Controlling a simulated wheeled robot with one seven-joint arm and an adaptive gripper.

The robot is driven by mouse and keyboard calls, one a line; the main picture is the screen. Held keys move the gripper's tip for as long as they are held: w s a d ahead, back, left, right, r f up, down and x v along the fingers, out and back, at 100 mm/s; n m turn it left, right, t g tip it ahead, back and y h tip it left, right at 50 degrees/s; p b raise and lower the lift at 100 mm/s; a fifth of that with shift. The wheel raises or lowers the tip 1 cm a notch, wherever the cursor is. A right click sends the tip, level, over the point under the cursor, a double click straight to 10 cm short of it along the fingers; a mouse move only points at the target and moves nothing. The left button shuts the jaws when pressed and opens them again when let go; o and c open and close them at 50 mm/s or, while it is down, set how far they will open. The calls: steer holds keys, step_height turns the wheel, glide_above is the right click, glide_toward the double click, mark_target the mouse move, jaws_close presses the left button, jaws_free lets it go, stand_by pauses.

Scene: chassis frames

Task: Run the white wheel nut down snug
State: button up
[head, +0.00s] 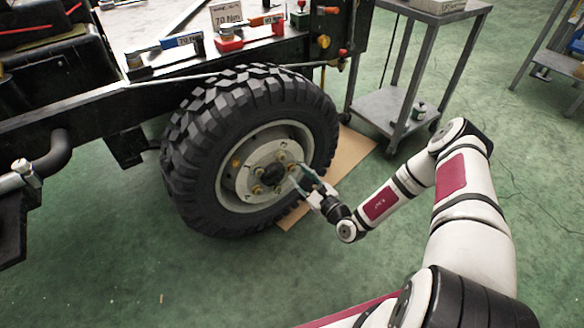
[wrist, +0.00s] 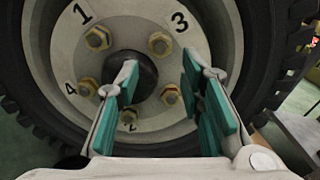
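The wheel (head: 250,150) is a black knobbly tyre on a pale rim with a dark hub cap (wrist: 145,75). Several brass-coloured nuts sit around the hub in the wrist view: one by the number 1 (wrist: 97,38), one by the 3 (wrist: 160,43), one by the 4 (wrist: 88,87), one by the 2 (wrist: 130,115), and one at right (wrist: 170,95). I cannot tell any of them as white. My gripper (head: 304,176) is in front of the wheel's right side. In the wrist view my gripper (wrist: 160,62) is open, its teal-padded fingers apart with nothing held between them.
Blue-handled (head: 182,41) and red-handled (head: 248,38) tools lie on the chassis rail above the wheel, by a sign reading 70 Nm (head: 226,14). A grey metal cart (head: 385,105) stands at the right. A brown board (head: 350,155) lies under the wheel. Green floor is open in front.

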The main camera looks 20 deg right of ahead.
steer(key=shift+v, duration=1.35)
